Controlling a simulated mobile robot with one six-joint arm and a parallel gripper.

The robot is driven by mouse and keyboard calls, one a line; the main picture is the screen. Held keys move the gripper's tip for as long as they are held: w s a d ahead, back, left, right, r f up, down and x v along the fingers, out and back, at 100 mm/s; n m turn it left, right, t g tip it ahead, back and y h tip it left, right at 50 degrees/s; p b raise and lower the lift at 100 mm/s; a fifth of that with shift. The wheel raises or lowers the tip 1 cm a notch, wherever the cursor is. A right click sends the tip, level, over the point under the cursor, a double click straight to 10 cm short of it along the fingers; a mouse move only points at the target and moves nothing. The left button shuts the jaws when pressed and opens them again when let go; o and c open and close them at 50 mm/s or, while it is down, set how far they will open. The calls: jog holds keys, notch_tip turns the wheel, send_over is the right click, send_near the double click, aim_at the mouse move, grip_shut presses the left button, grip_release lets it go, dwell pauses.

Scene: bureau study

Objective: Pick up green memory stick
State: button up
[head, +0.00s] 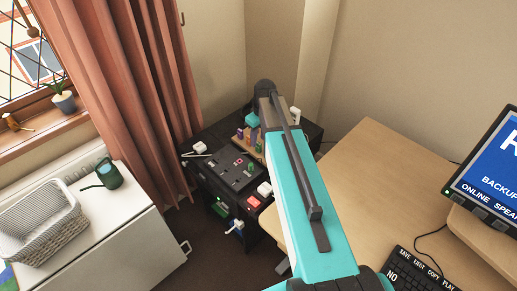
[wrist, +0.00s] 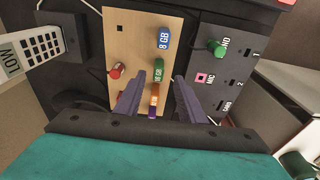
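In the wrist view, a green memory stick (wrist: 158,73) marked GB stands in a light wooden board (wrist: 130,45). A blue memory stick (wrist: 163,38) is above it in the picture; an orange one (wrist: 154,90) and a purple one (wrist: 152,113) are below it. A red stick (wrist: 117,71) is to the left. My gripper (wrist: 159,76) is open, with one dark finger on each side of the green stick. I cannot tell whether either finger touches it. In the head view, my arm hides part of the board.
A dark panel (wrist: 217,85) with another green piece (wrist: 217,47) and a pink-framed socket is right of the board. A white labelled device (wrist: 35,48) is at left. In the head view, a wooden desk (head: 380,170) is at right and a white cabinet (head: 120,215) at left.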

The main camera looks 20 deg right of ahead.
aim_at(259, 143)
jog(key=shift+w+f+b, duration=0.2)
jog(key=shift+f+b, duration=1.35)
jog(key=shift+f, duration=0.95)
jog(key=shift+c, duration=0.4)
grip_shut()
